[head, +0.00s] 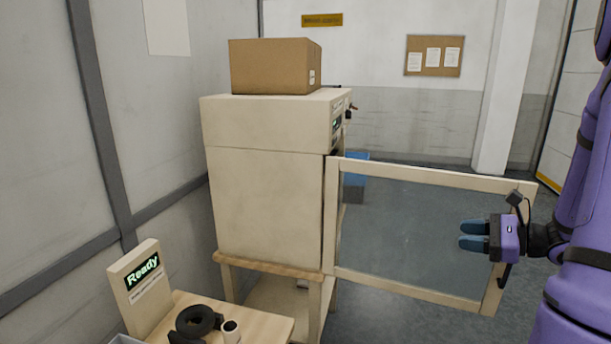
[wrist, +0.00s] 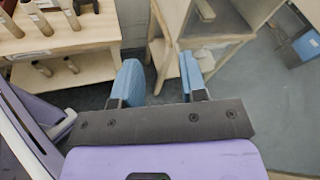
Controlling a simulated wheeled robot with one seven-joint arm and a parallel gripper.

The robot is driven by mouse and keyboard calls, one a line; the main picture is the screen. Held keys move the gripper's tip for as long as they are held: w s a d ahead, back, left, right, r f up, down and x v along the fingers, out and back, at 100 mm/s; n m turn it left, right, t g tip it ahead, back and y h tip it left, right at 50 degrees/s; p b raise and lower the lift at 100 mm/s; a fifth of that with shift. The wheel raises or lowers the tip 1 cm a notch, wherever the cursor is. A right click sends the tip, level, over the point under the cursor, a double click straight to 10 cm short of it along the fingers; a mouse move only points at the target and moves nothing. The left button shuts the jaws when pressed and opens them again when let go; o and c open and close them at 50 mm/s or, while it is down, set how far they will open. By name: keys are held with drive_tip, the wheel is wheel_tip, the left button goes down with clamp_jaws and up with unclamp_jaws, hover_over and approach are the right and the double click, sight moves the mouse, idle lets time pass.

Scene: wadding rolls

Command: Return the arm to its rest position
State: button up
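My arm (head: 578,210) is purple and runs down the right edge of the head view. My gripper (head: 466,235) has two blue fingers and is held out to the left, in front of the open glazed door as the head view sees it. In the wrist view my gripper (wrist: 160,68) has its fingers apart, with only the floor and furniture beyond showing between them. It is open and empty.
The beige cabinet (head: 265,200) has its framed door (head: 410,225) swung open to the right. A cardboard box (head: 275,66) sits on top. A bench with a "Ready" sign (head: 142,272) stands front left. Wooden shelves with several rolls (wrist: 65,50) and a blue bin (wrist: 300,45) show in the wrist view.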

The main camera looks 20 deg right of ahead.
drive_tip(key=s+a+r+n+g, duration=0.2)
drive_tip(key=a+r+n+g, duration=0.15)
drive_tip(key=a, duration=0.25)
drive_tip(key=s+a+r+n+g+h, duration=0.1)
drive_tip(key=a+r+n+g, duration=0.15)
drive_tip(key=a+n, duration=0.3)
drive_tip(key=s+a+r+n+g, duration=0.2)
drive_tip(key=a+n+g, duration=0.2)
drive_tip(key=a, duration=0.3)
drive_tip(key=s+a+r+n+t+h, duration=0.3)
drive_tip(key=s+a+r+n+h, duration=0.2)
drive_tip(key=s+r+n+h, duration=0.3)
drive_tip(key=n, duration=0.3)
drive_tip(key=shift+h, duration=0.3)
drive_tip(key=shift+s, duration=0.1)
